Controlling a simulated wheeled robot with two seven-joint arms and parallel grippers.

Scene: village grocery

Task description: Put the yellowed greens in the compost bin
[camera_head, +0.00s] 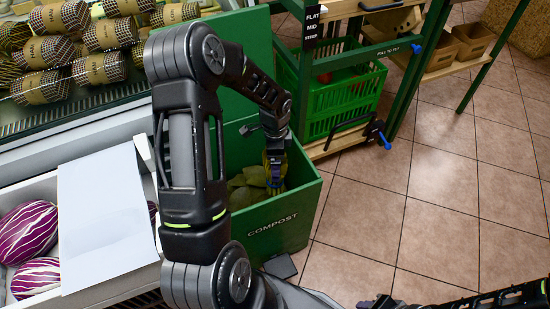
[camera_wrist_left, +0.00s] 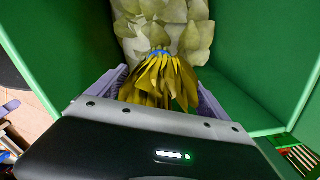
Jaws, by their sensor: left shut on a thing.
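The compost bin (camera_head: 290,222) is an open green box lettered COMPOST; its green walls also surround the wrist view (camera_wrist_left: 250,60). My left gripper (camera_head: 273,172) reaches down inside the bin's opening. In the left wrist view, its purple-grey fingers (camera_wrist_left: 160,88) are shut on the yellow stems of the yellowed greens (camera_wrist_left: 165,35). A blue band ties the bunch, and its pale yellow-green leaves point away from the gripper. In the head view the leaves (camera_head: 250,180) show inside the bin, below the rim. Whether they touch the bottom is unclear. My right gripper (camera_head: 380,301) is partly cut off at the bottom edge.
A green lid or panel (camera_head: 235,55) rises behind the bin. A green crate (camera_head: 345,105) sits in a wooden stand behind, with a blue-tipped lever. A produce case with a white board (camera_head: 103,220) and radicchio (camera_head: 28,230) stands at left. Tiled floor at right is clear.

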